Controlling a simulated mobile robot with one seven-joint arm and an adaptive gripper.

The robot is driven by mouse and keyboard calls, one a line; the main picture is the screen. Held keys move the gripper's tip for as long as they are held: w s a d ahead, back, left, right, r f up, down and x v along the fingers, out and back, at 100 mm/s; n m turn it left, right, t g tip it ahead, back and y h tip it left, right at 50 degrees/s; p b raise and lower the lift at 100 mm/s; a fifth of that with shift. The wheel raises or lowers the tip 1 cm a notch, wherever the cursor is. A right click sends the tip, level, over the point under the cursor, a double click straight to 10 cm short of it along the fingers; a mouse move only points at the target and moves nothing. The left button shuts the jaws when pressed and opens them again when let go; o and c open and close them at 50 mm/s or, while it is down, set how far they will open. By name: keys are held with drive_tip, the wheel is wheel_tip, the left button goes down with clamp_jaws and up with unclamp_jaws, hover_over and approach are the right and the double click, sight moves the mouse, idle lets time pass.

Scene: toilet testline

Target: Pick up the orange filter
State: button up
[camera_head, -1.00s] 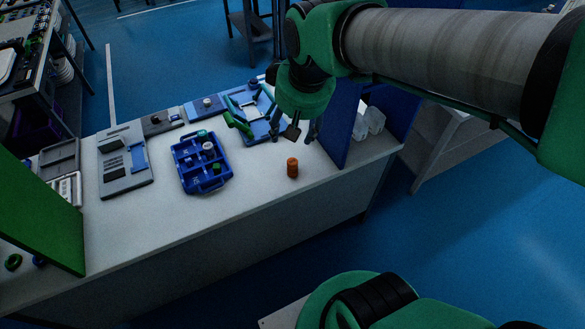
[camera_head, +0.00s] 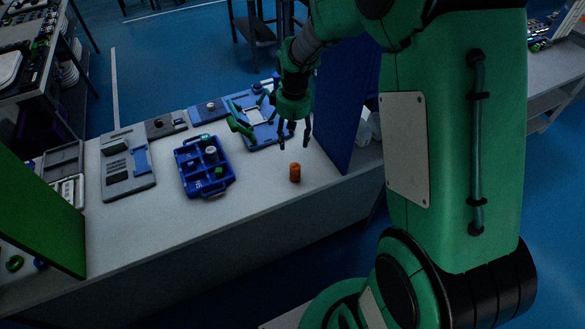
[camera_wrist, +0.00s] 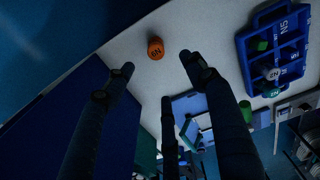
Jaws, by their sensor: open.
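The orange filter (camera_head: 295,172) is a small cylinder standing on the white bench top near its front edge. In the wrist view the orange filter (camera_wrist: 156,48) shows a dark marking and lies beyond the fingertips, close to the gap between them. My gripper (camera_head: 294,145) hangs above the bench, with its fingers pointing down, just behind and above the filter. In the wrist view my gripper (camera_wrist: 155,62) has its dark fingers spread apart with nothing between them. The filter is apart from the fingers.
A blue divider panel (camera_head: 346,110) stands just right of my gripper. A blue compartment tray (camera_head: 190,186) with small parts sits to the left. A blue fixture (camera_head: 262,131) is behind, and a grey fixture (camera_head: 121,177) is further left. Bench space around the filter is clear.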

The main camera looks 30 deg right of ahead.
hover_over(295, 166)
wheel_tip(295, 166, down, 5)
drive_tip(key=shift+a, duration=0.15)
drive_tip(key=shift+s, duration=0.1)
drive_tip(key=shift+f+b, duration=0.75)
drive_tip(key=shift+f, duration=3.5)
drive_tip(key=shift+f+b, duration=0.65)
drive_tip(key=shift+f, duration=1.95)
